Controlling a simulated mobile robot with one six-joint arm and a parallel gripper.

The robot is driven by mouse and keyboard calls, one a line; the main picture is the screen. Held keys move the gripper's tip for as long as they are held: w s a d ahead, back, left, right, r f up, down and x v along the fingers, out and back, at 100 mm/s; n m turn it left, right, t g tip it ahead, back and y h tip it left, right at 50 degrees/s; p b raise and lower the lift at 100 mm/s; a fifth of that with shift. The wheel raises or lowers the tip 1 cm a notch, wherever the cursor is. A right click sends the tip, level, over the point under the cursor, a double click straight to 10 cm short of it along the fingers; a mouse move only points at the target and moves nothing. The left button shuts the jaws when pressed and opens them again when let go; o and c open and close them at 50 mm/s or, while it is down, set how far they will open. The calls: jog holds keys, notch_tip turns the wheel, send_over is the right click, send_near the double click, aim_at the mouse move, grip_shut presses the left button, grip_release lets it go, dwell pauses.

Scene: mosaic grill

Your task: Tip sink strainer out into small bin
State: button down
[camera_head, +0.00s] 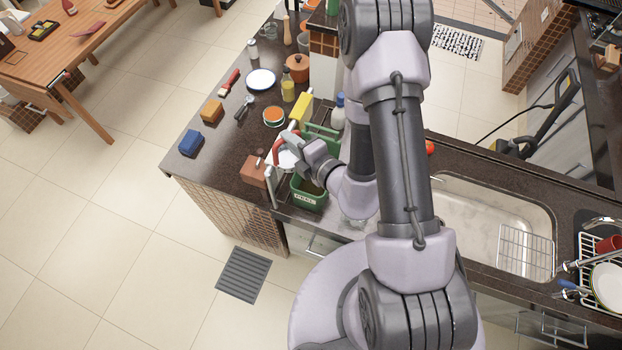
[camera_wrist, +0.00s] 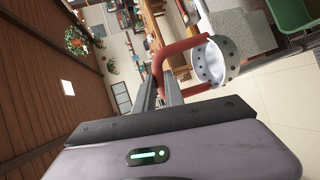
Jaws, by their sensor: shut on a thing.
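The sink strainer is a small pale metal cup with holes and a red handle; in the wrist view its cup (camera_wrist: 212,62) shows beyond my fingers. My gripper (camera_wrist: 166,82) is shut on the red handle. In the head view the strainer (camera_head: 287,160) hangs near the counter's front edge, at the upper left of the small green bin (camera_head: 309,200). My gripper (camera_head: 290,144) is above and behind the bin's left side there. The strainer looks tilted; I cannot tell whether anything is in it. My arm hides part of the bin's surroundings.
A brown block-like thing (camera_head: 252,171) stands just left of the bin. A yellow bottle (camera_head: 288,87), a blue-rimmed plate (camera_head: 261,79) and a blue thing (camera_head: 191,142) are on the dark counter (camera_head: 215,148). The sink (camera_head: 480,215) is to the right.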

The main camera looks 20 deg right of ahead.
jog(key=r+p, duration=0.3)
jog(key=r, duration=0.1)
jog(key=shift+w+d+p, duration=0.1)
jog(key=shift+d+p, duration=0.15)
jog(key=shift+p, duration=0.05)
dwell(0.5)
